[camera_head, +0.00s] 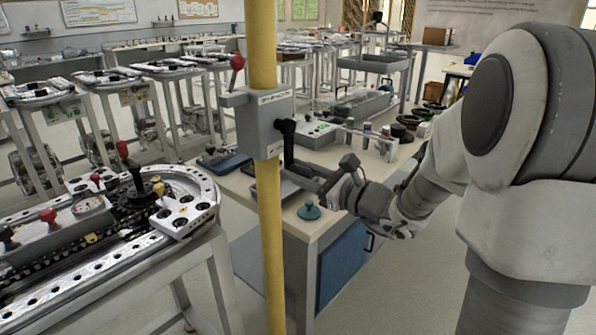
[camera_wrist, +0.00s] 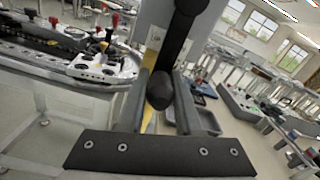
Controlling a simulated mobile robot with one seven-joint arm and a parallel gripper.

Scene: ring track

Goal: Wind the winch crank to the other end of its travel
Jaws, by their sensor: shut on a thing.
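The winch is a grey box (camera_head: 265,122) on a yellow post, with a black crank on its right side. The crank arm (camera_head: 288,140) hangs down from its hub near the box. In the wrist view, the black crank arm (camera_wrist: 178,38) runs down from the top to a rounded black knob (camera_wrist: 159,90). My gripper (camera_head: 298,172) is at the lower end of the crank, right of the post. In the wrist view, my gripper (camera_wrist: 160,98) has its two grey fingers on either side of the knob, shut on it. The crank's far side is hidden.
The yellow post (camera_head: 263,45) stands close to my gripper. A red-knobbed lever (camera_head: 237,62) sticks up left of the winch box. A bench (camera_head: 305,228) with trays and a teal knob stands behind. A track table (camera_head: 150,262) with levers is at left. Floor is open between them.

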